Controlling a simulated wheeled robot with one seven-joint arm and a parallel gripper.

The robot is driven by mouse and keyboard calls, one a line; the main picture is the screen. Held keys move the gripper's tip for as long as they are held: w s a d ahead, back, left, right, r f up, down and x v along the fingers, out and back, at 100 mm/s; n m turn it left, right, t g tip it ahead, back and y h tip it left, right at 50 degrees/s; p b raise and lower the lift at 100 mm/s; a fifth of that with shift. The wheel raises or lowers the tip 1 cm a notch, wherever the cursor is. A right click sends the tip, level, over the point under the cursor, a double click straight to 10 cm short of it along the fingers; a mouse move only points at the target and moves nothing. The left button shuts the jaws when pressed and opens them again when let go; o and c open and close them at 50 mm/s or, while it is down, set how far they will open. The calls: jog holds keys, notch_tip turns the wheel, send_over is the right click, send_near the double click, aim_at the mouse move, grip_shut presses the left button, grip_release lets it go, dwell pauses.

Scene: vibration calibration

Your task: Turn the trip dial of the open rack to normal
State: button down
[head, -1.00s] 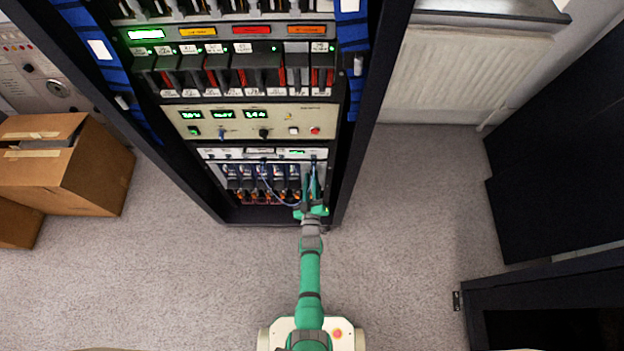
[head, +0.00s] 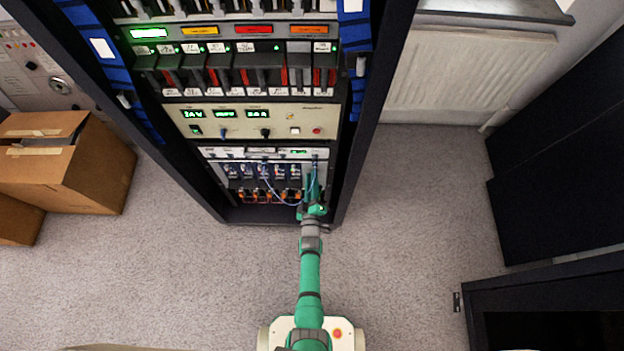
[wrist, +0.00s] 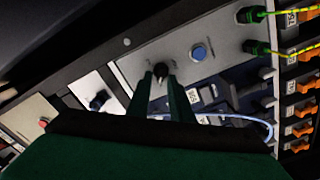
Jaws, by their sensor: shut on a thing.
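The open rack (head: 352,165) stands ahead of me, with a dark frame. My gripper (head: 314,186) reaches into its lower right part in the head view. In the wrist view, the two green fingers of my gripper (wrist: 161,78) are shut on a small black dial (wrist: 160,70) on a grey panel. The fingers hide part of the dial, and I cannot read its marks or setting. A blue button (wrist: 198,53) sits beside the dial on the same panel.
Blue cables and orange connectors (wrist: 305,112) crowd the rack near my gripper. Green plugs with yellow-green leads (wrist: 252,14) sit close by. A beige panel with green readouts (head: 275,115) is above. A cardboard box (head: 85,170) stands left. The floor right of the rack is clear.

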jog(key=c, duration=1.6)
grip_release()
jog(key=shift+s, duration=5.4)
jog(key=shift+w, duration=0.2)
